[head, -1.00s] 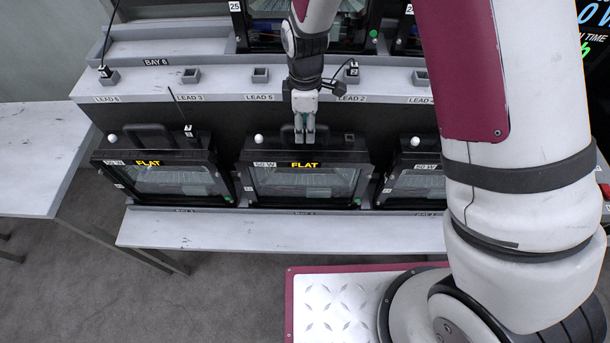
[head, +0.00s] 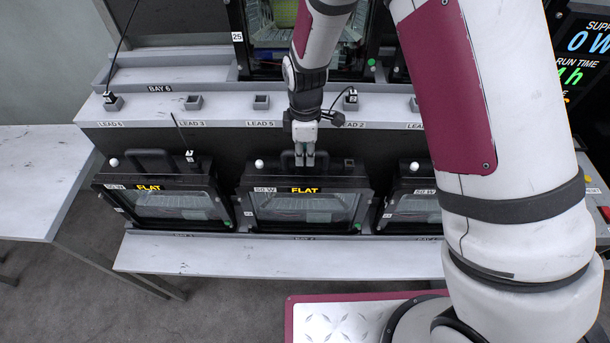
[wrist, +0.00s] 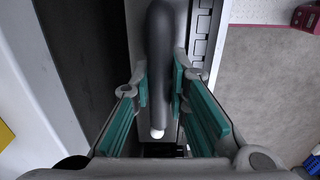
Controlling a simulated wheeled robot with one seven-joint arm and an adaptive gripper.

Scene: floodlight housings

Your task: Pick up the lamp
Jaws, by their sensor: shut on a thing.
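The lamp (head: 303,207) at my gripper is a black floodlight housing with a glass front and labels "50 W" and "FLAT". It stands upright in the middle of the lower row. My gripper (head: 304,162) points down at its top and is shut on its dark carry handle. In the wrist view the handle (wrist: 160,60) runs between the teal finger pads of my gripper (wrist: 161,85). A small white knob (wrist: 157,133) shows at the handle's near end. The lamp appears still on its shelf. The pad contact is not clear.
Another "FLAT" lamp (head: 165,206) stands to the left and a third housing (head: 410,208) to the right, partly behind my arm. A shelf (head: 240,112) with lead sockets lies behind. A larger floodlight (head: 295,25) stands above. The bench front (head: 210,262) is clear.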

